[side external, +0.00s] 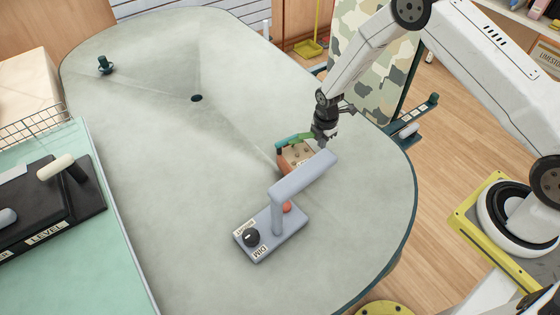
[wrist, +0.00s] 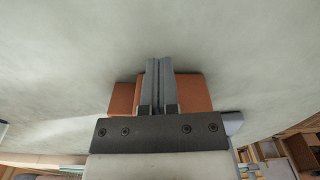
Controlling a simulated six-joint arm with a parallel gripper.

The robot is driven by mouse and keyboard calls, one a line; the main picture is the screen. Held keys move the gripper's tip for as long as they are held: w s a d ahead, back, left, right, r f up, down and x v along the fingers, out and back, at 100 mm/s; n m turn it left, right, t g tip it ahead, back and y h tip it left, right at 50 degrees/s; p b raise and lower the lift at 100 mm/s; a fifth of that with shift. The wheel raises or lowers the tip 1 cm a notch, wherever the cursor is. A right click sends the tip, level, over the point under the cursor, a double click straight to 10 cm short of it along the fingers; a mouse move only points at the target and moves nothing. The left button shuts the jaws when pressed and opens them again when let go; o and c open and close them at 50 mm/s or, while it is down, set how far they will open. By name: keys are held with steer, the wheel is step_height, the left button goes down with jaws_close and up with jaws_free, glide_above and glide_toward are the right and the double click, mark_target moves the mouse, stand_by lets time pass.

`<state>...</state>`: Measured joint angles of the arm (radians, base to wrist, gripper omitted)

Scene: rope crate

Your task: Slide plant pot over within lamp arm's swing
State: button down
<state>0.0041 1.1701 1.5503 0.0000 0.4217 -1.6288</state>
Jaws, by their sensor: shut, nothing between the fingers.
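A terracotta and tan object, which looks like the plant pot (side external: 283,165), sits on the table beside the lamp, with a green strip along its far edge. The lamp (side external: 270,235) has a grey base with a dark dial, and its arm (side external: 303,176) reaches up and right, partly covering the pot. My gripper (side external: 322,142) is shut and empty, close to the pot's far right side. In the wrist view the shut fingers (wrist: 159,80) cross in front of a terracotta surface (wrist: 190,92). I cannot tell whether they touch it.
The grey-green table (side external: 150,150) is largely clear, with a dark hole (side external: 196,98) toward the back and a small green knob (side external: 104,65) at the far left. A small coral round thing (side external: 287,207) shows under the lamp arm. A black panel (side external: 50,205) stands at left.

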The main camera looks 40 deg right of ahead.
steer(key=shift+a, duration=1.55)
steer(key=a, duration=1.1)
steer(key=s+a, duration=0.1)
steer(key=a, duration=0.5)
steer(key=shift+a, duration=0.15)
steer(key=shift+d, duration=1.95)
step_height(320, 180, up, 10)
steer(key=shift+r, duration=0.1)
steer(key=shift+d, duration=0.15)
